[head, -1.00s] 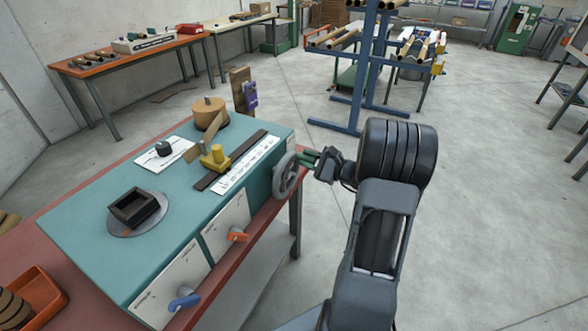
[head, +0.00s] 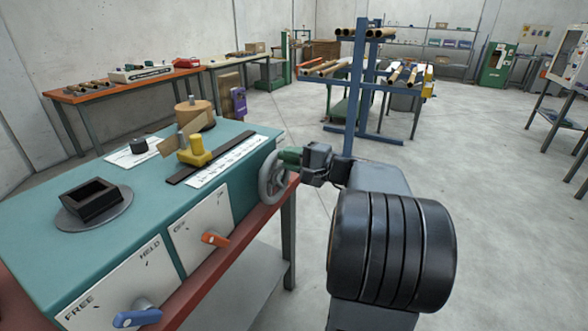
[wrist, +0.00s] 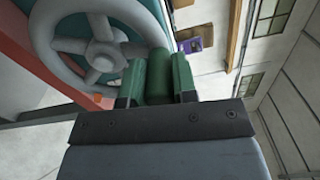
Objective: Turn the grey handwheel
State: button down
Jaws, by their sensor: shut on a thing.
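The grey handwheel (head: 268,180) is on the right end of the teal winder cabinet (head: 75,175). Its rim, spokes and hub show at the upper left of the wrist view (wrist: 102,27). A green handle (wrist: 159,78) stands at the wheel's rim. My gripper (head: 291,157) is at the upper right of the wheel in the head view. In the wrist view its two fingers (wrist: 158,68) are on either side of the green handle, shut on it. The fingers hide part of the handle.
An orange lever (head: 215,239) and a blue lever (head: 138,316) stick out of the cabinet front. A yellow knob (head: 195,150) and a wooden drum (head: 194,113) stand on top. A blue rack (head: 352,95) is beyond.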

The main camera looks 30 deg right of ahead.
jog(key=shift+s+a+r+n+b, duration=0.1)
jog(key=shift+a+n+b, duration=0.15)
jog(key=shift+n+b, duration=0.2)
jog(key=c, duration=0.9)
grip_release()
jog(key=p+v, duration=0.1)
jog(key=v, duration=1.2)
jog(key=shift+s+d, duration=0.2)
jog(key=shift+s, duration=0.15)
